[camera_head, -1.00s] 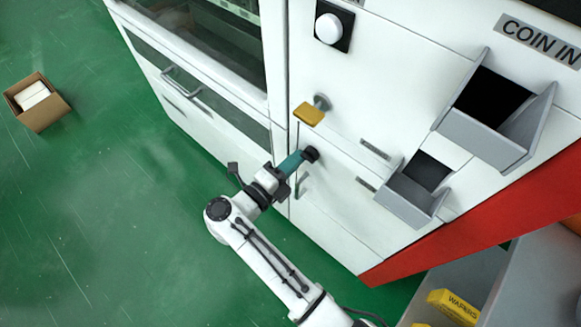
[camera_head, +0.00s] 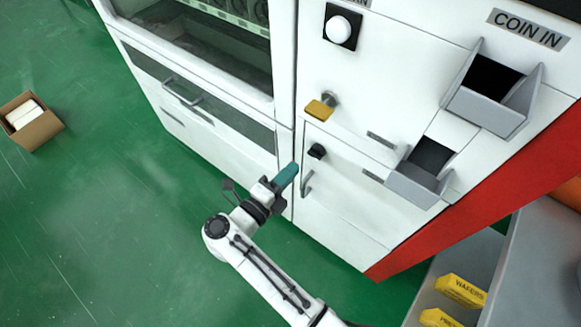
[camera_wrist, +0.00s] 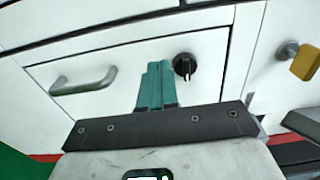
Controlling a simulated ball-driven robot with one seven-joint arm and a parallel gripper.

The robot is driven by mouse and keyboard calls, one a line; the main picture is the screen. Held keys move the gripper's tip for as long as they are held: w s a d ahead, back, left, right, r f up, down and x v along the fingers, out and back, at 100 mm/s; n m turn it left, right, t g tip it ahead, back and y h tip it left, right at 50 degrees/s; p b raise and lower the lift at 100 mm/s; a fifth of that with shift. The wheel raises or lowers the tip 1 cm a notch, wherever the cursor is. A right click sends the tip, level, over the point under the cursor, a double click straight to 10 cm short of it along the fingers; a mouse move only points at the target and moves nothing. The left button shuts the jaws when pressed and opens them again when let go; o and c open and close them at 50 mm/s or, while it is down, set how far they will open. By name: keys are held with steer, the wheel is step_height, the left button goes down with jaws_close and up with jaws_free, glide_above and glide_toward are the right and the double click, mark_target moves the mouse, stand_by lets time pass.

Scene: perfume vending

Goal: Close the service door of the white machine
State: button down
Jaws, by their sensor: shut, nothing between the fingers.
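The white machine (camera_head: 350,75) fills the middle and right of the head view. Its service door (camera_head: 345,205) is the lower white panel, with a grey bar handle (camera_head: 307,183) and a black knob (camera_head: 317,151). The door looks flush with the machine front. In the wrist view the door (camera_wrist: 125,55) shows with its handle (camera_wrist: 85,82) and knob (camera_wrist: 184,65). My gripper (camera_head: 293,168) has its teal fingers together and empty. It is left of the knob in the head view, apart from it. The fingertips (camera_wrist: 159,66) show just left of the knob in the wrist view.
A yellow-tagged key (camera_head: 320,108) sticks out above the door. Coin trays (camera_head: 425,172) jut out at right. A glass-fronted section (camera_head: 200,40) with a drawer handle is at left. A cardboard box (camera_head: 32,122) stands on the open green floor.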

steer(key=v, duration=0.9)
steer(key=shift+f, duration=0.1)
